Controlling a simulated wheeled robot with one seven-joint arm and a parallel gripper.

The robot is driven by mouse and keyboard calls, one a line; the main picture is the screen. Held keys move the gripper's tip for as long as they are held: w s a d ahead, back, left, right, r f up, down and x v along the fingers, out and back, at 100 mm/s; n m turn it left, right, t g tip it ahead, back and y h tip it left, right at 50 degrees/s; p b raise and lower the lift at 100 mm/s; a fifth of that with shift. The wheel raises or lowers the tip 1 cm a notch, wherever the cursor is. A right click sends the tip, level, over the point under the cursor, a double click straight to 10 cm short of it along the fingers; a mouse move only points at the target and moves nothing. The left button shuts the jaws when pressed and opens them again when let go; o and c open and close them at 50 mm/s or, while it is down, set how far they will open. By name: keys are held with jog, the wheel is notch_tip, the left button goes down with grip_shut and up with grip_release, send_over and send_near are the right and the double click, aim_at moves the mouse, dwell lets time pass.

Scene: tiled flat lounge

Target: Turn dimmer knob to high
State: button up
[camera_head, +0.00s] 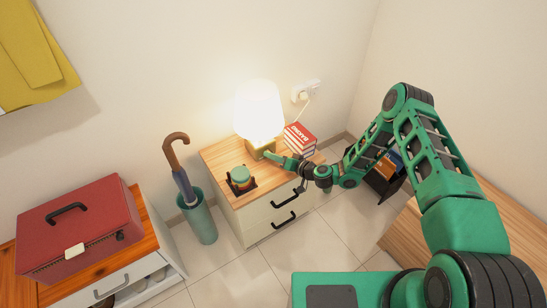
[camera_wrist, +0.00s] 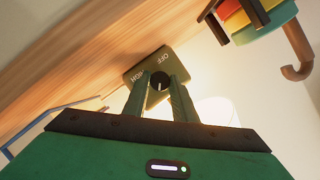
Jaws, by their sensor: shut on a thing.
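The lamp (camera_head: 259,110) is lit and stands on the nightstand, with a box-shaped base (camera_head: 257,147). In the wrist view, the base's face (camera_wrist: 140,71) carries the words OFF and HIGH around a round black dimmer knob (camera_wrist: 159,80). A pale pointer line on the knob runs roughly up and down in the picture, between the fingers; its exact setting is hard to tell. My gripper (camera_wrist: 160,84) is shut on the knob, one finger on each side. In the head view, my gripper (camera_head: 272,156) reaches the base from the right and hides the knob.
The nightstand (camera_head: 218,157) also holds a green round item (camera_head: 240,174) on a dark stand and a stack of red books (camera_head: 300,138). An umbrella stand (camera_head: 199,220) is to its left, a dark rack (camera_head: 381,180) to its right. A red case (camera_head: 80,226) sits on the left cabinet.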

jog(key=shift+d+f+m+y, duration=0.15)
jog(key=shift+m+y, duration=0.25)
jog(key=shift+m, duration=0.3)
jog(key=o, duration=1)
jog(key=shift+o, duration=0.2)
jog(key=v, duration=1)
jog(key=shift+s+d, duration=0.1)
jog(key=shift+d, duration=0.2)
